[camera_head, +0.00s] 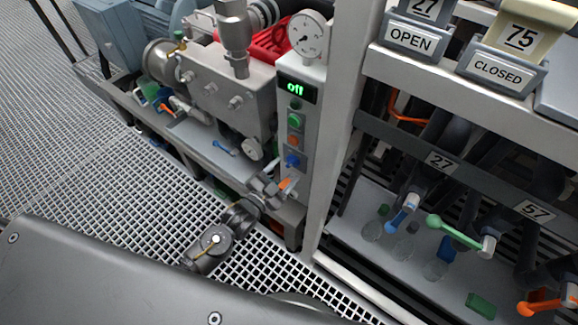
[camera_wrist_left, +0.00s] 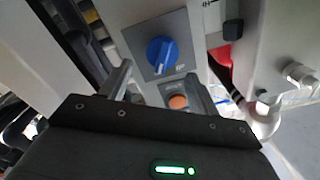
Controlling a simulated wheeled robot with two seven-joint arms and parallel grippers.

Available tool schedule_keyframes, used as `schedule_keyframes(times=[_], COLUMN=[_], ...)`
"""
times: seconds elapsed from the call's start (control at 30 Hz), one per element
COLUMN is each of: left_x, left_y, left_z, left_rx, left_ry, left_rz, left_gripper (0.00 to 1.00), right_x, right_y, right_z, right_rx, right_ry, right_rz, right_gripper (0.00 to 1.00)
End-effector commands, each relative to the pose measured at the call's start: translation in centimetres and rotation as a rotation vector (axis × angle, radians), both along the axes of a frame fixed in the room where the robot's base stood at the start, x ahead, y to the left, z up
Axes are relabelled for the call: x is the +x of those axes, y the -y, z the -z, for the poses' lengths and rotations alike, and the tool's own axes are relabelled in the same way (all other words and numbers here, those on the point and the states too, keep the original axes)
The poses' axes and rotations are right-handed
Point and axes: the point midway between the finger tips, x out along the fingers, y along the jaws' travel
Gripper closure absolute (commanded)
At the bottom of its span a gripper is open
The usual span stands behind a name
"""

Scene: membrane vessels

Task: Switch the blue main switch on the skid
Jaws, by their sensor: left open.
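The blue main switch (camera_head: 293,160) is a round knob low on the grey control panel (camera_head: 316,135) of the skid, under the display reading "off". In the left wrist view the blue switch (camera_wrist_left: 162,55) sits on a square plate with its grip ridge showing. My left gripper (camera_head: 277,181) is just below and in front of the panel. In the wrist view the fingers of the left gripper (camera_wrist_left: 159,74) are apart, with the switch beyond and between them. I see no contact. My right gripper is out of view.
A green button (camera_head: 294,121) and an orange button (camera_head: 293,141) are above the switch. The orange button (camera_wrist_left: 178,101) also shows in the wrist view. A pressure gauge (camera_head: 307,36) tops the panel. A white rack post (camera_head: 338,130) stands close on the right. Grated floor lies left.

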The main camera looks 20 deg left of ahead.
Motion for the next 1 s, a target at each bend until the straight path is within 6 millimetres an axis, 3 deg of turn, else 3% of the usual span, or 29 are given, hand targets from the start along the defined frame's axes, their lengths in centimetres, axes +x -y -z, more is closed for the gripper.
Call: schedule_keyframes(times=[0.2,0.4,1.0], left_x=[-4.2,-6.6,-7.1], left_y=[-1.7,-2.6,-2.8], left_z=[0.1,0.1,0.0], left_rx=[0.001,0.001,0.0], left_ry=[-0.003,-0.001,0.0], left_rz=[-0.001,0.0,0.0], left_gripper=[0.38,0.38,0.38], right_x=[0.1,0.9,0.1], right_y=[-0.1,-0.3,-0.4], right_z=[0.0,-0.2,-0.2], right_rx=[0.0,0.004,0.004], right_ry=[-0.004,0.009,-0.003], right_rz=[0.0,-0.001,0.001], right_gripper=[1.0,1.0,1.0])
